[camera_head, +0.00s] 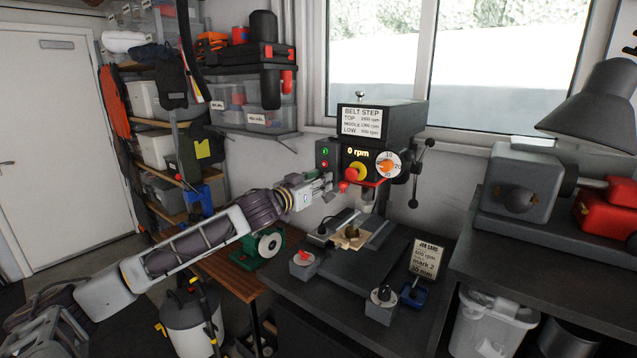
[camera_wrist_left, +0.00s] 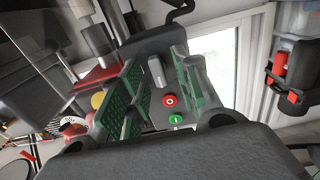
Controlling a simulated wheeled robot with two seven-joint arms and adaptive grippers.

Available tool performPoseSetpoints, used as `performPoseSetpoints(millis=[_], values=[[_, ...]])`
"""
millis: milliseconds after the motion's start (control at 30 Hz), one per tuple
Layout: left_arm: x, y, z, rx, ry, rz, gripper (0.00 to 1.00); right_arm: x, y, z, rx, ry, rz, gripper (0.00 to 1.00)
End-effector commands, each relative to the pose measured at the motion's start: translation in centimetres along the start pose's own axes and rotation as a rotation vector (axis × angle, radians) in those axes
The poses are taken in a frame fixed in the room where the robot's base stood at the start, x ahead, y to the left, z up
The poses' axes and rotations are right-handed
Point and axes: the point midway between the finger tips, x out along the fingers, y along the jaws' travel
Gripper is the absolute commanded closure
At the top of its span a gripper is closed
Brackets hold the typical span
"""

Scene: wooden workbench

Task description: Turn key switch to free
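The drill press (camera_head: 378,118) stands on the bench with a small dark side panel (camera_head: 322,151). My left gripper (camera_head: 328,184) is just below that panel's red and green buttons. In the left wrist view my left gripper (camera_wrist_left: 156,62) is open, its green-padded fingers apart. A small pale grey bar (camera_wrist_left: 157,72), apparently the key switch's key, shows between the fingers; I cannot tell whether either finger touches it. The red button (camera_wrist_left: 169,101) and green button (camera_wrist_left: 176,119) are beside it. In the head view my gripper hides the key. My right gripper is not in view.
A yellow-and-red knob (camera_head: 355,172) and an orange dial (camera_head: 386,166) are close by on the drill's front. A small red part (camera_head: 343,187) hangs near my fingertips. Grey blocks stand on the bench (camera_head: 345,285). A grey machine (camera_head: 520,190) stands at right.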

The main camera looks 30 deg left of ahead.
Motion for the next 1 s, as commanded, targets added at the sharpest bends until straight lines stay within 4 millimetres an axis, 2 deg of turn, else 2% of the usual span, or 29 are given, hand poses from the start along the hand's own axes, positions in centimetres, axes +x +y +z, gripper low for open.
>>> performPoseSetpoints(millis=[133, 300, 400, 733, 1000], values=[[0.0, -0.01, 0.01, 0.0, 0.0, 0.0, 0.69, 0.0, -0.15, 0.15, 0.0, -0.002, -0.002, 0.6], [0.0, -0.01, 0.01, 0.0, 0.0, 0.0, 0.91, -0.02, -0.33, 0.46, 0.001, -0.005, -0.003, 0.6], [-0.01, -0.01, 0.01, 0.0, 0.0, 0.0, 1.0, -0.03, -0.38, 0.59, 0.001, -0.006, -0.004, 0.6], [-0.01, 0.0, -0.01, 0.021, 0.0, 0.0, 1.0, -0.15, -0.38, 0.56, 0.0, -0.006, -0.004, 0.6], [-0.01, 0.09, -0.03, 0.128, -0.001, 0.0, 1.0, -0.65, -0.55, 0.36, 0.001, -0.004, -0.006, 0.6]])
